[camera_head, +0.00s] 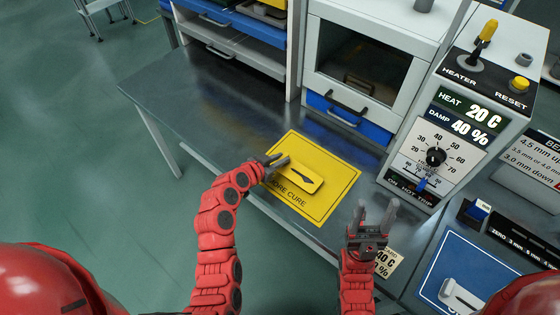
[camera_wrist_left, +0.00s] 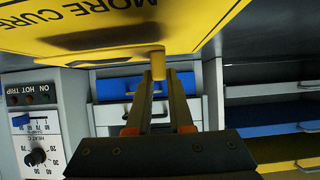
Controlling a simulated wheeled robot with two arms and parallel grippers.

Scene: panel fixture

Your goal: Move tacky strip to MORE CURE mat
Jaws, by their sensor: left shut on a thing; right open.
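The tacky strip (camera_head: 301,179), a yellow plate with a black pointed mark, is at the MORE CURE mat (camera_head: 338,195), inside its outline in the head view. My left gripper (camera_head: 275,161) is at the strip's left end, shut on its yellow end piece (camera_wrist_left: 158,64). The wrist view shows dark shading on the mat beside the fingers. I cannot tell whether the strip touches the mat. My right gripper (camera_head: 373,217) is open and empty, right of the mat near the bench's front edge.
A cabinet with a glass door (camera_head: 362,66) and blue drawer stands behind the mat. The heater panel (camera_head: 440,145) stands right. A small card (camera_head: 388,262) lies beside my right gripper. A blue mat with a pale piece (camera_head: 459,296) lies at lower right. The bench left of the mat is clear.

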